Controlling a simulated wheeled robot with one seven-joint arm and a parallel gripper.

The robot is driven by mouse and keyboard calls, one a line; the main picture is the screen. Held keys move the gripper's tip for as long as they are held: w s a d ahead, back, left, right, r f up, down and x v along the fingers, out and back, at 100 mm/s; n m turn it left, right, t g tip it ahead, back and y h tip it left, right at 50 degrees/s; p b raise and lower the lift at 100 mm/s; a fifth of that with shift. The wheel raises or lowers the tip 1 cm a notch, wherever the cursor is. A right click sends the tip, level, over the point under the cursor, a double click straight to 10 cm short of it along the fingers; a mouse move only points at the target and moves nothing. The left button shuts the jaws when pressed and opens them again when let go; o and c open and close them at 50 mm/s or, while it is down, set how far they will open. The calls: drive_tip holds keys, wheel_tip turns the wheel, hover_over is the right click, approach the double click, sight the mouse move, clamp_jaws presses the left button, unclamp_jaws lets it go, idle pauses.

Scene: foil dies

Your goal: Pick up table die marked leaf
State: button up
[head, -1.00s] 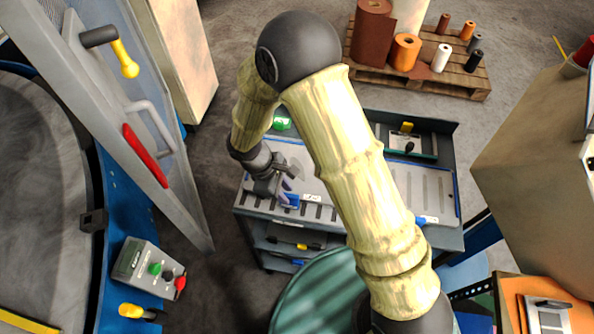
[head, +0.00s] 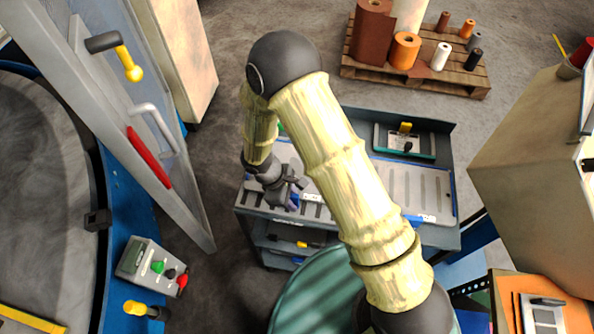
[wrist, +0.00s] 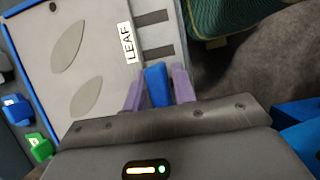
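The die marked LEAF is a flat grey plate (wrist: 65,40) with leaf-shaped cutouts and a white LEAF label (wrist: 128,43) in the wrist view. A blue tab (wrist: 157,84) at its near edge stands between the two purple fingers of my gripper (wrist: 160,88). The fingers are around the tab, with a narrow gap seeming to show on the right side. In the head view my gripper (head: 287,200) is at the front left edge of the table (head: 345,225), over the tab. The arm hides much of the plate there.
Another die (head: 418,190) with slots and a blue tab lies at the table's right. A tray (head: 405,142) with a yellow-handled item sits behind it. Green and blue tabs (wrist: 40,147) show left in the wrist view. A lower shelf (head: 290,240) holds more handled items.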

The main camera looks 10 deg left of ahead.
clamp_jaws()
idle(1.4)
